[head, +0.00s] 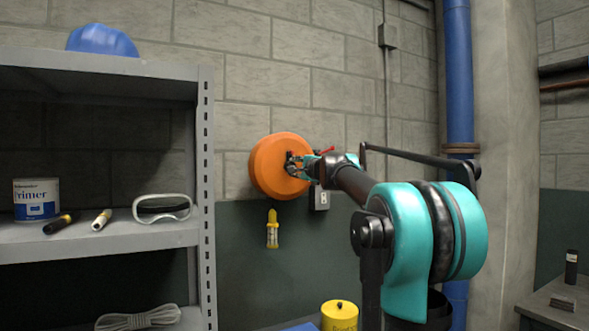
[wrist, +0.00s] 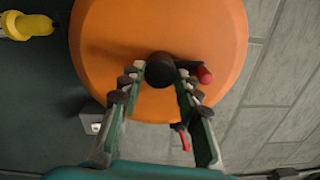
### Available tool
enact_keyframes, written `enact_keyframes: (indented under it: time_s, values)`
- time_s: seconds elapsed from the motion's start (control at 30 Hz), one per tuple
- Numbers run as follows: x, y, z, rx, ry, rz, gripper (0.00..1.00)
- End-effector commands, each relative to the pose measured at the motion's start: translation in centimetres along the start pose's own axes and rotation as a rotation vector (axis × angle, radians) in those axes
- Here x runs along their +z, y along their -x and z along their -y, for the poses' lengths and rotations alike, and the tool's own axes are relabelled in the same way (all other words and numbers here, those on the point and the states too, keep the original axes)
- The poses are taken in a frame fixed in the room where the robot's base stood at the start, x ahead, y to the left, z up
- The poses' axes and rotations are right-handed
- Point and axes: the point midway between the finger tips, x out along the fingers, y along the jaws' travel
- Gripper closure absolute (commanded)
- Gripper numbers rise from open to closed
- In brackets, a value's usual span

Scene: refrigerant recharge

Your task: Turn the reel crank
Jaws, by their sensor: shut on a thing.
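The orange round reel (head: 268,166) is mounted on the block wall, and its face fills the upper middle of the wrist view (wrist: 110,40). A black round crank part (wrist: 160,70) sits in front of the reel face, with a short dark arm leading to a red-tipped piece (wrist: 204,75). My gripper (head: 302,166) is at the reel's face. In the wrist view its two fingers (wrist: 160,84) stand on either side of the black crank part and hold it. The exact finger contact is partly hidden by the fingers.
A yellow connector (head: 272,230) hangs below the reel. A grey wall box (head: 319,198) is just right of the reel. A metal shelf (head: 100,240) with a can, goggles and rope stands at left. A yellow cylinder (head: 339,315) is below. A blue pipe (head: 458,80) runs at right.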

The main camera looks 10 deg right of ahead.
Motion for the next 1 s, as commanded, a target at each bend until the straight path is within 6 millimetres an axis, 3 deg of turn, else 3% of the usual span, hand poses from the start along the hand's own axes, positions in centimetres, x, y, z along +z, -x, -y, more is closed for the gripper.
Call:
enact_keyframes:
  time_s: [0.17,0.2,0.27,0.67,0.77,1.0]
  values:
    - [-0.1,0.1,-0.1,0.0,0.001,-0.001,0.96]
    - [-0.1,0.1,-0.1,0.0,0.001,-0.001,0.66]
    - [-0.1,0.1,-0.1,0.0,0.001,-0.001,0.59]
    - [0.0,0.6,0.0,0.0,0.001,-0.001,0.58]
    - [0.0,1.7,0.0,0.0,0.001,-0.001,0.58]
    - [-0.1,6.3,0.0,0.0,0.001,-0.002,0.58]
